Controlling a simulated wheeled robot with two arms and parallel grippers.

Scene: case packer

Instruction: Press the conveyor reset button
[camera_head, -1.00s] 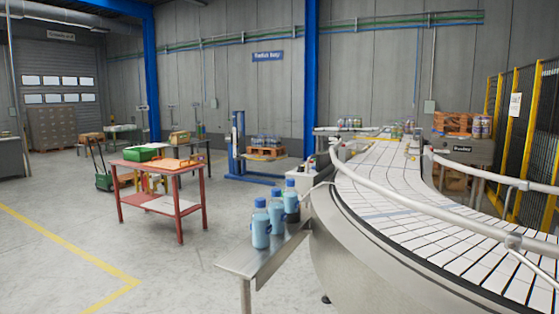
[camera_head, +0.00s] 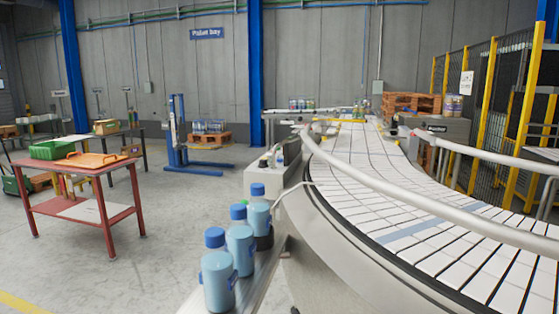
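The conveyor (camera_head: 375,180) curves from the front right to the back, with a white slatted belt and a silver guard rail. A grey box-shaped unit (camera_head: 262,180) stands against its left side, with small items on top. I cannot make out a reset button on it or elsewhere. Neither of my grippers is in view.
A red table (camera_head: 119,212) with a green bin (camera_head: 60,149) and an orange tray (camera_head: 92,159) stands at left. A blue lifter (camera_head: 178,140) stands behind. Yellow fencing (camera_head: 487,110) closes the right. The floor between the red table and conveyor is free.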

